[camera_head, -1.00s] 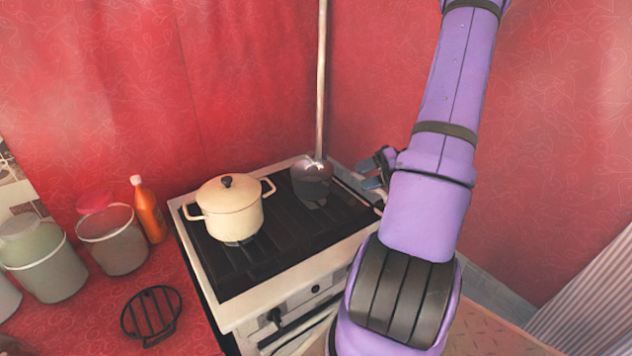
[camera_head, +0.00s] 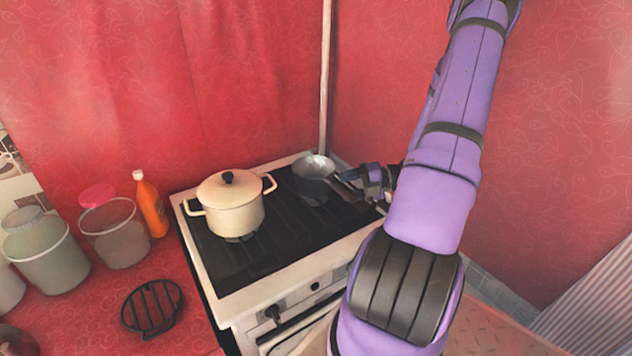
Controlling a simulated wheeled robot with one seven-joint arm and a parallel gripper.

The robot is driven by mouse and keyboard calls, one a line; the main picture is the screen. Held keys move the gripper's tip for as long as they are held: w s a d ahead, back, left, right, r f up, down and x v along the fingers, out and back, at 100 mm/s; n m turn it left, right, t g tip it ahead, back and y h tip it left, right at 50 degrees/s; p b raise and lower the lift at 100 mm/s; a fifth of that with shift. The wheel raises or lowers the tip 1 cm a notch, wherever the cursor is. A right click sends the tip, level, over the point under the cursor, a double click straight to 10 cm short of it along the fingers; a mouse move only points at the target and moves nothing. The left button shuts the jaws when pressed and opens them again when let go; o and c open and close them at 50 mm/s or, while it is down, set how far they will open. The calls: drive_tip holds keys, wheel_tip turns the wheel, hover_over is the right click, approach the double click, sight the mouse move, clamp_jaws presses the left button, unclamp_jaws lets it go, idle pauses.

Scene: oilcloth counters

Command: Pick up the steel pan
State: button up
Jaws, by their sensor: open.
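The steel pan (camera_head: 313,174) is a small grey pan standing upright on the back right of the black stove top (camera_head: 262,262). Its dark handle (camera_head: 346,191) points right, toward my gripper. My gripper (camera_head: 352,182) is open, at the pan's right side close to the handle. The fingers are small and dark here, so I cannot tell whether the handle lies between them or whether they touch it. My purple arm hides the area right of the gripper.
A cream lidded pot (camera_head: 230,205) stands on the stove left of the pan. An orange bottle (camera_head: 150,207), several jars and a black trivet (camera_head: 152,308) are on the red counter at left. A pale vertical pole (camera_head: 326,75) rises behind the pan.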

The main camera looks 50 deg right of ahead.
drive_tip(key=shift+x, duration=1.35)
drive_tip(key=shift+c, duration=0.5)
clamp_jaws()
